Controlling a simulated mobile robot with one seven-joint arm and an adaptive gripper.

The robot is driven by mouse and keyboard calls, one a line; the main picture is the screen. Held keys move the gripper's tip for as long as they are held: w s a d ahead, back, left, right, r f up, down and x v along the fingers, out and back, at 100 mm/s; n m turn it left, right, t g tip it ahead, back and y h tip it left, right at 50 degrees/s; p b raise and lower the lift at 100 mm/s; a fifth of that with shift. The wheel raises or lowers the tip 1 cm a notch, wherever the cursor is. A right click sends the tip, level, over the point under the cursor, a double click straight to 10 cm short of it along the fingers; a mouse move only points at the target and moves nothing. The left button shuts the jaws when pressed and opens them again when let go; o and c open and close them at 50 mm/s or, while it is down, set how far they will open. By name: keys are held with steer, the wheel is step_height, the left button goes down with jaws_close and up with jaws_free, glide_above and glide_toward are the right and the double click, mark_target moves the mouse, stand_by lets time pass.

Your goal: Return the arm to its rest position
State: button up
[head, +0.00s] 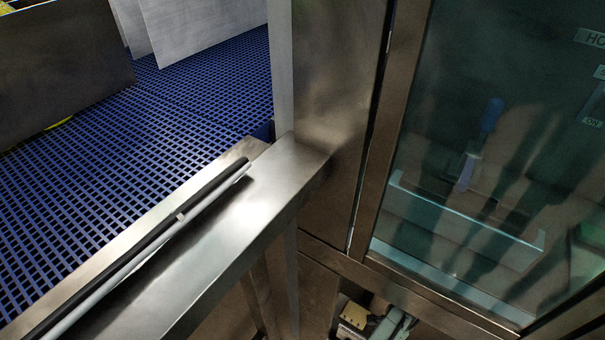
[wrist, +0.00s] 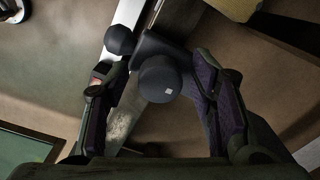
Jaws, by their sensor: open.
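My gripper (wrist: 158,72) shows in the wrist view with its two dark fingers spread apart, one on each side of a black fitting. The black fitting has a round knob (wrist: 165,88) with a small white square on it and a smaller black ball (wrist: 120,40) at the upper left. The knob lies between the fingers in the picture; I cannot tell whether either finger touches it. The arm and gripper do not show in the head view.
In the head view, a blue mesh belt (head: 165,110) runs behind a metal rail (head: 235,205) carrying a dark rod (head: 140,235). Metal panels (head: 55,75) stand over the belt. A steel post (head: 335,75) and glass-fronted cabinet (head: 480,130) fill the right side.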

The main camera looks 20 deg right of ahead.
steer(key=m+b, duration=0.2)
steer(key=m, duration=0.2)
steer(key=shift+f, duration=0.15)
steer(key=shift+m+b, duration=0.55)
steer(key=shift+m, duration=0.15)
steer(key=shift+r, duration=0.2)
